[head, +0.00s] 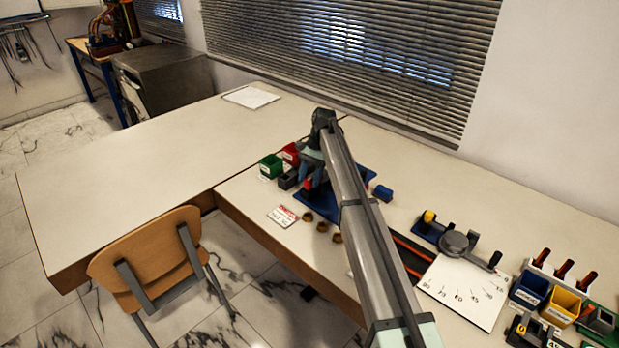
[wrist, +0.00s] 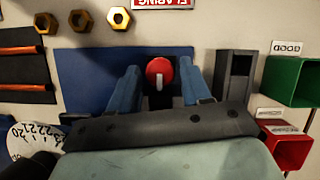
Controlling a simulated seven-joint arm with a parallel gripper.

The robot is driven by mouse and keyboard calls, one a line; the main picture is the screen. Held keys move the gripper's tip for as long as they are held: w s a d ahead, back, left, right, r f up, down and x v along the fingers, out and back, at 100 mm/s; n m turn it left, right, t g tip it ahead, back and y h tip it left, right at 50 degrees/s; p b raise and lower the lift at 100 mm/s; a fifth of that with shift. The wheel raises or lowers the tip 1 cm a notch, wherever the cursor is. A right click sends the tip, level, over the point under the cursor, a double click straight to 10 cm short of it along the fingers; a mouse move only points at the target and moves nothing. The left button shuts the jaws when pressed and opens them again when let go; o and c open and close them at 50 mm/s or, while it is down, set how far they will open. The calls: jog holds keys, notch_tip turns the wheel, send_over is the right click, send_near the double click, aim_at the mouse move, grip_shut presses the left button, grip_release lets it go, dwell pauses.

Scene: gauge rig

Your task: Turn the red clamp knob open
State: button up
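The red clamp knob (wrist: 160,70) is round, with a pale mark on its face. In the wrist view it shows between the two blue fingers of my gripper (wrist: 159,75), with a gap on each side. My gripper is open and holds nothing. In the head view the fingers (head: 312,178) hang over the blue plate, and a bit of red (head: 308,185) shows beside them. The rest of the clamp under the knob is hidden by my gripper.
The blue plate (wrist: 80,75) lies under the knob. A dark grey holder (wrist: 234,75), a green bin (wrist: 295,82) and a red bin (wrist: 285,150) stand close on the right in the wrist view. Several brass nuts (wrist: 119,17) lie beyond the plate. A chair (head: 155,260) stands before the bench.

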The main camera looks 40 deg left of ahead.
jog(key=shift+o, duration=0.8)
jog(key=v, duration=1.3)
jog(key=shift+r, duration=0.4)
jog(key=shift+w, duration=0.1)
